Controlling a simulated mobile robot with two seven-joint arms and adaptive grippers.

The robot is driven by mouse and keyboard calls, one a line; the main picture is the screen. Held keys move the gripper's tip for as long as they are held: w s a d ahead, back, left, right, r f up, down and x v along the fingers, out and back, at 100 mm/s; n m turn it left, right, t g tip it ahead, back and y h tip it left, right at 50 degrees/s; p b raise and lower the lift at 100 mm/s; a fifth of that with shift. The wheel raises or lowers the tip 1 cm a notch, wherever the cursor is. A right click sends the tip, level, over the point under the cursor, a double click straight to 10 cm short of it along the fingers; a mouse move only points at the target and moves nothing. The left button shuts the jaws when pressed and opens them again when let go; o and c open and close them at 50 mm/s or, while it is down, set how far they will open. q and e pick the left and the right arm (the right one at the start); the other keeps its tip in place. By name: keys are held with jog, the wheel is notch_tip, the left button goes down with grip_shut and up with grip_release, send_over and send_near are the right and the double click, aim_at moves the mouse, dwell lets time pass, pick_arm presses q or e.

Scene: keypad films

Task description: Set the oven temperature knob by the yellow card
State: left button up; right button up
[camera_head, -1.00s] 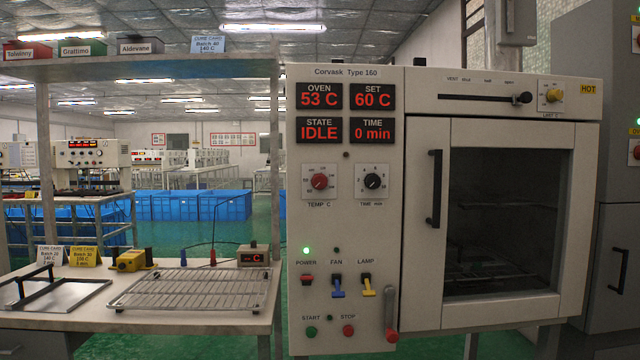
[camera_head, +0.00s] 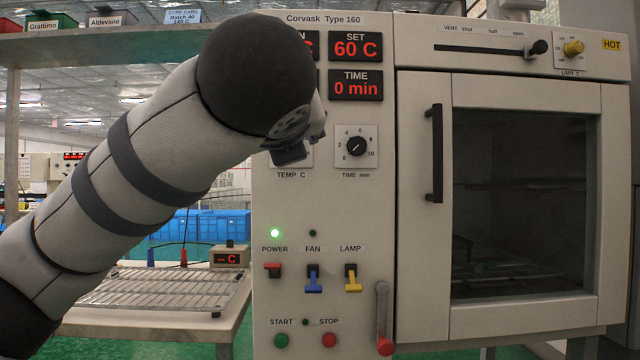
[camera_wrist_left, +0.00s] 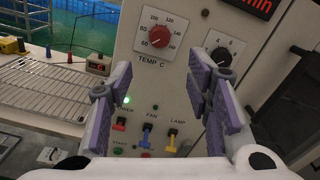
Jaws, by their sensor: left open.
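The red temperature knob (camera_wrist_left: 161,40) sits on a white dial plate in the left wrist view, its pointer toward the 60 end. In the head view my left arm hides it. The SET display (camera_head: 356,46) reads 60 C. My left gripper is open and empty; its fingers (camera_wrist_left: 157,95) are spread in the wrist view, with the knob beyond and above them, apart from it. In the head view the gripper end (camera_head: 292,148) is mostly hidden by my wrist, in front of the panel. The yellow card on the bench is hidden now. My right gripper is out of view.
The black time knob (camera_head: 356,146) is close right of the temperature dial. Below are the red power (camera_head: 272,269), blue fan (camera_head: 313,281) and yellow lamp (camera_head: 352,281) switches. The oven door handle (camera_head: 435,153) sticks out to the right. A wire rack (camera_head: 170,290) lies on the bench.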

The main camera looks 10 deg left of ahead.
pick_arm(q)
jog(key=p+x, duration=0.2)
jog(key=x, duration=0.9)
jog(key=shift+w+a, duration=0.2)
jog(key=shift+w, duration=0.1)
grip_shut()
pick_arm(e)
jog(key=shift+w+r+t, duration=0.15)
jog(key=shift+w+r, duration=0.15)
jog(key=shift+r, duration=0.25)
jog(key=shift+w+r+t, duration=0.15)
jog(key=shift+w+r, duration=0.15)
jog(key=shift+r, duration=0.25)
